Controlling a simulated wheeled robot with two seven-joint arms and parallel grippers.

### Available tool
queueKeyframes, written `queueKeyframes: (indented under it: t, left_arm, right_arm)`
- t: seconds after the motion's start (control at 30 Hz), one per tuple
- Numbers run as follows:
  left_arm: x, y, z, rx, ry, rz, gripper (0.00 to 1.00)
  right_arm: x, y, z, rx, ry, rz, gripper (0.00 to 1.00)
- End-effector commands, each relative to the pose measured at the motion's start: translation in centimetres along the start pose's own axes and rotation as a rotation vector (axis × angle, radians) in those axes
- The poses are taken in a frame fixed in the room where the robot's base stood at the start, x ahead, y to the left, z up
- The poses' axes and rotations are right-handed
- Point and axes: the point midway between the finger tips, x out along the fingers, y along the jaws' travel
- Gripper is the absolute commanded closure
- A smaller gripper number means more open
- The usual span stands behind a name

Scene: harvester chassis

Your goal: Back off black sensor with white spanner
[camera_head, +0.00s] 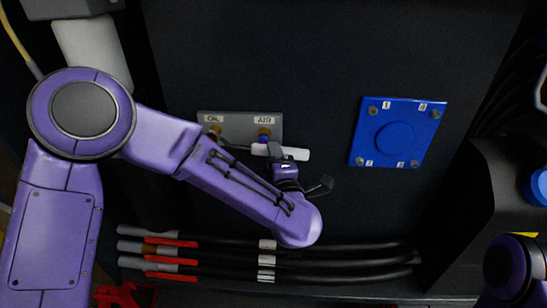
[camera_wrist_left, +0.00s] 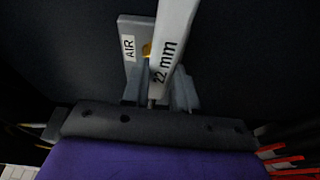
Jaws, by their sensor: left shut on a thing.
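My left gripper (camera_head: 284,168) is shut on the white spanner (camera_head: 293,153), at the lower right of the grey sensor block. In the left wrist view the spanner (camera_wrist_left: 172,45), marked "22 mm", stands up from between the fingers (camera_wrist_left: 160,92). The block (camera_head: 240,126) carries the labels OIL and AIR, and its AIR end (camera_wrist_left: 132,45) shows behind the spanner. A brass and blue fitting (camera_head: 264,135) sits under AIR, just above the spanner's left end. I cannot tell whether they touch. A small brass fitting (camera_head: 215,131) sits under OIL. I cannot make out the black sensor clearly.
A blue plate (camera_head: 398,132) with numbered corner bolts is on the dark panel to the right. Several black hoses (camera_head: 350,256) with red-handled ends (camera_head: 170,242) run along the bottom. The panel between gripper and plate is clear. My right gripper is out of view.

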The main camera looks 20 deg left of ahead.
Motion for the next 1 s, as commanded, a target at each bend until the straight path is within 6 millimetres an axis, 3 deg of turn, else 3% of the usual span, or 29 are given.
queueKeyframes:
  t: [0.23,0.57,1.0]
  left_arm:
    - [0.1,1.3,-0.1,-0.058,-0.002,-0.015,1.0]
    - [-0.1,0.4,0.0,-0.021,-0.003,-0.004,1.0]
    - [-2.4,0.5,-0.7,-0.021,-0.003,-0.005,1.0]
  right_arm:
    - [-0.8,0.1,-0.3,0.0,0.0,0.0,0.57]
    - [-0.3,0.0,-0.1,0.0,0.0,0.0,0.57]
    - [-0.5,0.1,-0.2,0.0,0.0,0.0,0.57]
